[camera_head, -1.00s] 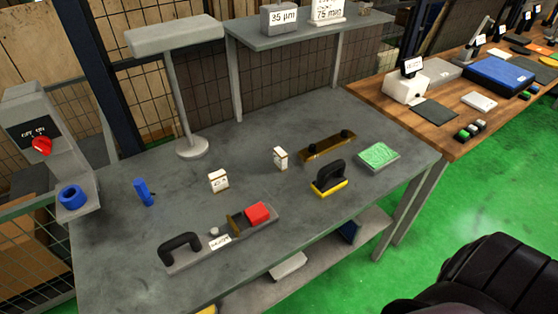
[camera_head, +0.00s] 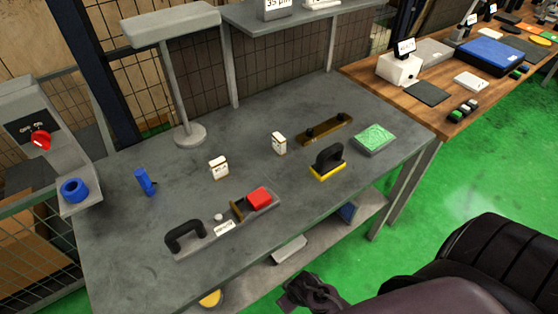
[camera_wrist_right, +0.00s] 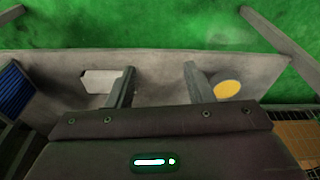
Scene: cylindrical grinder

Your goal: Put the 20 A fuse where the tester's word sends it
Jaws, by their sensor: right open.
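Two small white blocks with brown edges stand on the grey bench, one left of centre (camera_head: 218,168) and one near the middle (camera_head: 279,143). Their markings are too small to read, so I cannot tell which is the 20 A fuse. A grey base with a black handle (camera_head: 185,236), a red block (camera_head: 259,197) and a white label (camera_head: 224,228) lies at the front; its word is unreadable and I cannot tell if it is the tester. My right gripper (camera_head: 312,294) is below the bench's front edge; its fingers are apart and empty in the right wrist view (camera_wrist_right: 160,88). My left gripper is out of view.
A lower shelf (camera_wrist_right: 158,65) lies under the bench. A wooden table adjoins at right.

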